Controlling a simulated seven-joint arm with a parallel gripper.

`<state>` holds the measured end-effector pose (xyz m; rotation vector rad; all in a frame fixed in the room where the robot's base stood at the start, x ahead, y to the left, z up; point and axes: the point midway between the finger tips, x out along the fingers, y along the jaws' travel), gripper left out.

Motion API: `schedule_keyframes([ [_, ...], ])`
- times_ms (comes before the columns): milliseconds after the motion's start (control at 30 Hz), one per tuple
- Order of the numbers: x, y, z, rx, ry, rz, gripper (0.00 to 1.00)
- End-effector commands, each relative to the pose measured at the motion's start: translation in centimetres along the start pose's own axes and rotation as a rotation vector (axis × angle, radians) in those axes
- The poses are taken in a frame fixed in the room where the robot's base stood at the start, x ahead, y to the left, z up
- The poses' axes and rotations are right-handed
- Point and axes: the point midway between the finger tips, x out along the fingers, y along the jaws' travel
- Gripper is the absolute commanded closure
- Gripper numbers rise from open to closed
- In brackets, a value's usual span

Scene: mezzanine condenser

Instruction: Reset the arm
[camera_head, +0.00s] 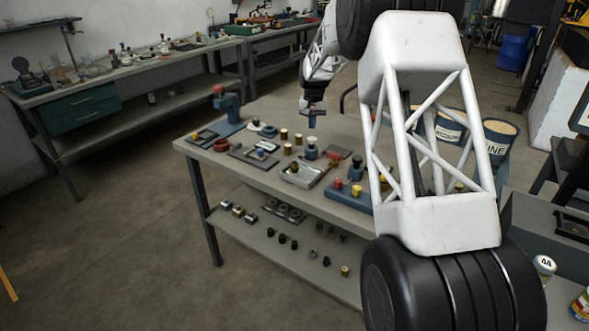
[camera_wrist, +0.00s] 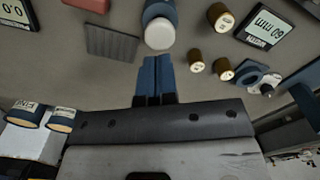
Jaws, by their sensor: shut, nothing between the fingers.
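My gripper (camera_head: 312,114) hangs above the far part of the grey workbench (camera_head: 262,113) in the head view. In the wrist view its two blue fingers (camera_wrist: 155,72) are together and hold nothing. A blue cylinder with a white end (camera_wrist: 159,30) lies just beyond the fingertips in that view; I cannot tell whether they touch. My white arm covers the right part of the bench in the head view.
Blue drums (camera_head: 498,138) stand behind my arm. Open floor (camera_head: 120,230) lies at left.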

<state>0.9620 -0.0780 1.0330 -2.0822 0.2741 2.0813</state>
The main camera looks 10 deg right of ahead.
Motion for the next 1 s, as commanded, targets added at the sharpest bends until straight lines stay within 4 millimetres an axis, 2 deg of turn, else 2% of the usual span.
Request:
schedule_keyframes([
  [267,-0.1,0.0,0.1,0.000,0.000,0.000,1.00],
  [467,-1.1,0.1,1.3,-0.005,0.005,-0.001,1.00],
  [667,-3.8,0.3,4.4,-0.018,0.018,-0.003,1.00],
  [1000,-9.0,1.0,12.3,-0.050,0.049,-0.007,1.00],
])
